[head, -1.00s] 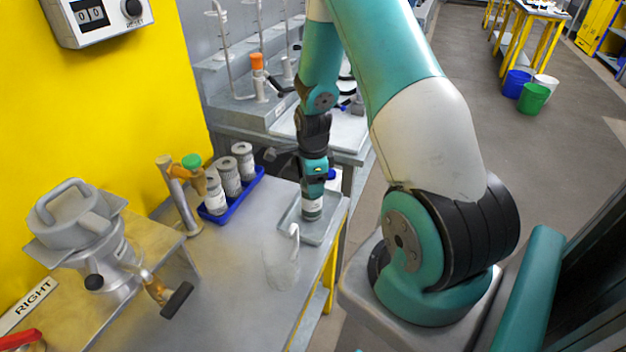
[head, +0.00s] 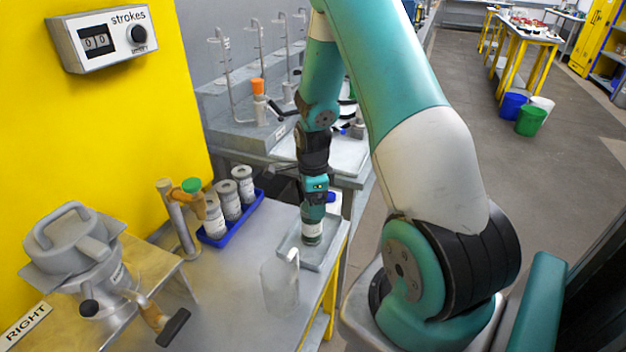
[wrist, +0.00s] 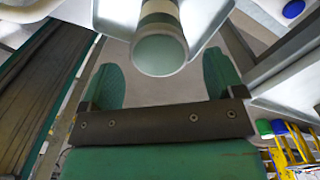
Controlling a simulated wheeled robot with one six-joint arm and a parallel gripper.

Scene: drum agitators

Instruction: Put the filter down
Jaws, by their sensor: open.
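The filter (head: 312,230) is a small cylinder with a pale band and green parts. It looks upright over the shallow grey tray (head: 333,258) near the bench's right edge, its lower end at the tray floor. In the wrist view the filter (wrist: 160,52) shows its round green end at the top, centred in line with the gap between my fingers. My gripper (head: 314,203) points down right above the filter. In the wrist view my gripper (wrist: 160,82) has its two green fingers wide apart. I cannot tell whether any finger touches the filter.
A clear jug (head: 281,290) stands just in front of the tray. A blue rack (head: 216,241) with several canisters is to the left. A grey lidded vessel (head: 75,245) with handles stands at far left. Bare bench lies between the vessel and the jug.

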